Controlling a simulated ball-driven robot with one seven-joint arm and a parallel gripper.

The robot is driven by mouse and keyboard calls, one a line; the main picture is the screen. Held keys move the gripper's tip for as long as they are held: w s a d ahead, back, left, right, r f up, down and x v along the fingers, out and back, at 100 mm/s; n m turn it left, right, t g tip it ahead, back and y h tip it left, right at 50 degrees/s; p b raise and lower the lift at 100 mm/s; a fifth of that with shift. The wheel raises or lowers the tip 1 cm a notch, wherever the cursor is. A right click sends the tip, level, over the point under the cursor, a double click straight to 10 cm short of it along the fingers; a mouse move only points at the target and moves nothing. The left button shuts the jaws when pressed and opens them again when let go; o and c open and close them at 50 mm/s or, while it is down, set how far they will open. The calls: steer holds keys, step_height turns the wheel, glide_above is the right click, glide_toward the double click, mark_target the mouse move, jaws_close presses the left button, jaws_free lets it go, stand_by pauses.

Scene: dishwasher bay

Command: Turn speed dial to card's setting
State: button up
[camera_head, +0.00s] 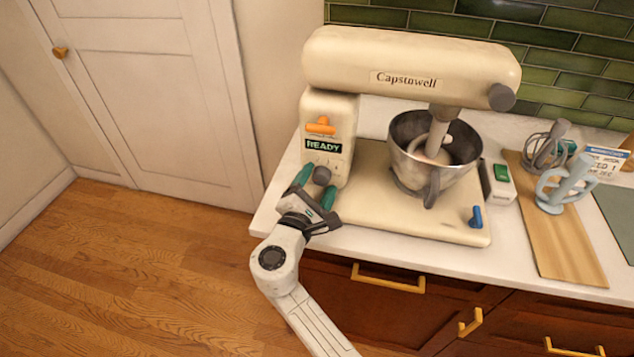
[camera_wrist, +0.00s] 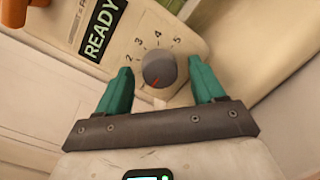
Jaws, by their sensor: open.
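The grey round speed dial (camera_head: 322,176) is on the front of the cream stand mixer (camera_head: 412,62), below its READY display. In the wrist view the dial (camera_wrist: 159,69) has a red pointer aimed to the lower left, below the printed 2. The numbers 2 to 5 show; any lower mark is hidden by the left finger. My gripper (camera_head: 317,182) is open, its teal fingers on either side of the dial with gaps showing in the wrist view (camera_wrist: 158,75). The white, blue-topped card (camera_head: 604,165) stands at the right; its large line seems to end in 1, partly covered.
An orange lever (camera_head: 320,126) sits above the READY display (camera_head: 323,146). The steel bowl (camera_head: 405,172) is under the mixer head. A blue knob (camera_head: 476,217) is on the base. A wooden board (camera_head: 570,250) with utensils lies at the right. The floor at left is clear.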

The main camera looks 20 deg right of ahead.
steer(key=shift+c, duration=0.5)
steer(key=c, duration=1)
steer(key=shift+o, duration=0.2)
steer(key=shift+f+b, duration=0.1)
steer(key=shift+b, duration=0.25)
steer(key=m+b, duration=0.2)
steer(key=shift+f+m+b, duration=0.1)
steer(key=shift+m+b, duration=0.2)
steer(key=shift+m, duration=0.1)
steer(key=shift+m+y+b, duration=0.3)
steer(key=shift+m+b, duration=1.3)
steer(key=shift+m, duration=0.2)
steer(key=shift+r, duration=0.2)
steer(key=o, duration=1.1)
steer(key=shift+c, duration=0.2)
